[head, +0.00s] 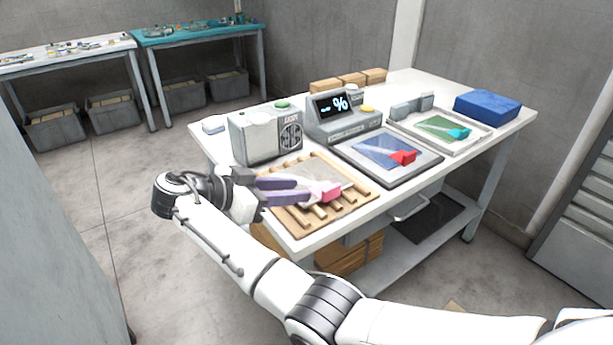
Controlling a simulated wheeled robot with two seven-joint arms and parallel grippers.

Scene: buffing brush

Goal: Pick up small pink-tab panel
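The small panel (318,174) is a pale, see-through sheet lying on a slatted wooden rack (362,195) at the near left of the white table. Its pink tab (328,192) points toward the table's front edge. My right gripper (309,190) reaches over the rack from the left with its two purple fingers apart. The fingertips are right at the left side of the pink tab. I cannot tell whether they touch it. The fingers hide part of the panel and rack. My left gripper is not in view.
Behind the rack stand a grey box with a round grille (265,138) and a display unit (343,118). To the right lie a blue panel with a red tab (380,150), a green panel with a teal tab (436,127) and a blue block (487,105).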

